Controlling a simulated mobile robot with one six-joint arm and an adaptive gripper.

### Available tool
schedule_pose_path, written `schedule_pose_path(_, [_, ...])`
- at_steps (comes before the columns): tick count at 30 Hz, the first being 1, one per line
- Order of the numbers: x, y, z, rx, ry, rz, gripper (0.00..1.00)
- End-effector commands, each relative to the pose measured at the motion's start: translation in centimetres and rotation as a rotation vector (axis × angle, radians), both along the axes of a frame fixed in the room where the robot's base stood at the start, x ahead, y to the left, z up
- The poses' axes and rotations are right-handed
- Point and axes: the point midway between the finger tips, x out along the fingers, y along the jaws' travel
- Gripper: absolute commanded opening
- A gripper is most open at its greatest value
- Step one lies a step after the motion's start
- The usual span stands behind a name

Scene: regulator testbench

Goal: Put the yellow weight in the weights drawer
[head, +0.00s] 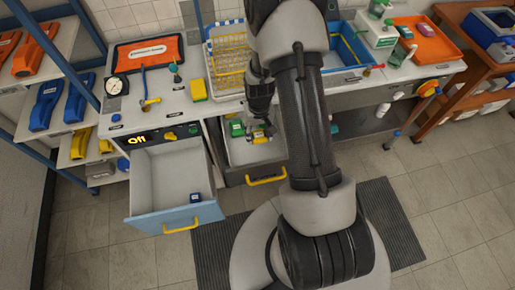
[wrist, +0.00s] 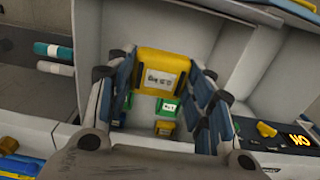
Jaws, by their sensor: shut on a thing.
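My gripper (head: 262,130) is over the open dark-fronted drawer (head: 233,178) in the head view. In the wrist view its fingers (wrist: 160,85) are shut on a yellow weight (wrist: 161,66) with a white label, one finger on each side. Below it, inside the drawer, show a green block (wrist: 168,106) with a label and a smaller yellow block (wrist: 165,128). Another green block (head: 237,128) shows in the head view. Whether the held weight touches anything below is hard to tell. A second open drawer (head: 162,215), blue-fronted, holds a small dark blue block (head: 195,197). No drawer label is readable.
On the bench above stand a yellow wire basket (head: 230,60), a yellow sponge-like block (head: 198,89), a gauge (head: 115,85) and a hammer-like tool (head: 148,100). A blue-framed shelf (head: 85,75) stands left. An orange tray (head: 420,40) lies at the right.

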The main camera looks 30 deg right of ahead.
Motion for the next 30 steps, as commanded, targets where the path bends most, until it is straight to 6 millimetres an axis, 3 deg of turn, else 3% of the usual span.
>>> schedule_pose_path(1, [-0.1,0.0,-1.8,0.001,0.005,0.0,0.07])
schedule_pose_path(3, [-0.1,0.0,-3.6,0.001,0.003,0.0,0.07])
schedule_pose_path(10, [-0.1,0.0,-8.9,0.001,0.002,0.0,0.07])
schedule_pose_path(20, [0.0,0.0,-11.6,0.0,0.0,0.001,0.07])
schedule_pose_path(27, [0.0,0.0,-15.0,0.0,0.0,0.001,0.07])
schedule_pose_path(30, [0.1,0.0,-15.2,-0.001,-0.002,0.001,0.07])
